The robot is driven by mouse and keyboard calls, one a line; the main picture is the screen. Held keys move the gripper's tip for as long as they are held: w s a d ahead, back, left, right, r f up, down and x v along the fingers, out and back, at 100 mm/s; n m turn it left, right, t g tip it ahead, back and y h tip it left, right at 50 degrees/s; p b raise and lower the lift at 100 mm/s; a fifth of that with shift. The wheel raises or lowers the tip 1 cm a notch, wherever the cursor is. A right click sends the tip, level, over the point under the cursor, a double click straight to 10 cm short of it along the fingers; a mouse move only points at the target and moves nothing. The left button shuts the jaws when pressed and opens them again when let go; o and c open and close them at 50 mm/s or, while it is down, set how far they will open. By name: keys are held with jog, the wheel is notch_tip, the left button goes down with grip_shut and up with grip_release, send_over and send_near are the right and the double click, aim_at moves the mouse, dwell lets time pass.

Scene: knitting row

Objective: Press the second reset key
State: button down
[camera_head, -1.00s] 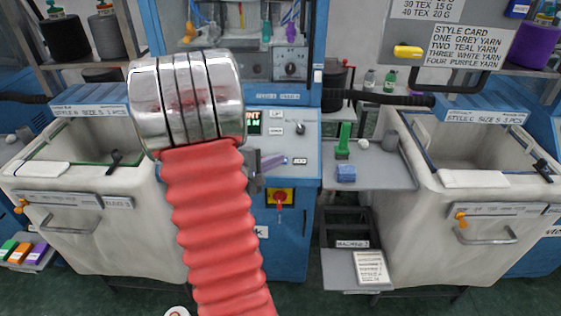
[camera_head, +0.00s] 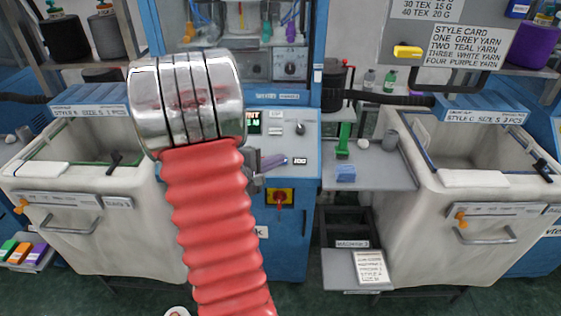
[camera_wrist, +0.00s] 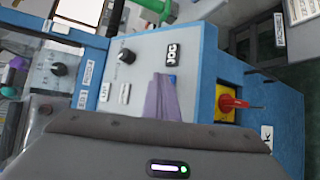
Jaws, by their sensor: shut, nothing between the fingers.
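The sloped control panel (camera_head: 300,142) of the blue machine is in the middle of the head view, and its grey face also shows in the wrist view (camera_wrist: 140,75). It has two small white plates (camera_wrist: 104,92) (camera_wrist: 124,93), a JOG plate (camera_wrist: 172,54) and a black knob (camera_wrist: 127,56). I cannot read a reset label, so I cannot tell which is the second reset key. My gripper (camera_wrist: 162,80) is shut and empty, its purple-grey fingers over the panel near JOG; whether they touch is unclear. In the head view my gripper (camera_head: 281,158) is partly hidden by my red arm.
A red switch on a yellow plate (camera_head: 279,197) is below the panel. A grey side shelf (camera_head: 375,178) holds a blue block (camera_head: 346,173) and a green-handled tool (camera_head: 343,139). White bins stand left (camera_head: 135,205) and right (camera_head: 415,225). A dark bar (camera_head: 385,98) crosses above the shelf.

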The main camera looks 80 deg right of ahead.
jog(key=shift+w+d+f, duration=0.15)
jog(key=shift+d+f, duration=0.3)
jog(key=shift+f, duration=0.15)
dwell(1.1)
jog(key=shift+a+r, duration=0.5)
jog(key=shift+r, duration=0.1)
dwell(0.4)
jog(key=a+r, duration=0.1)
jog(key=r, duration=0.1)
jog(key=s+a+r, duration=0.1)
jog(key=a+r, duration=0.1)
dwell(0.5)
dwell(1.0)
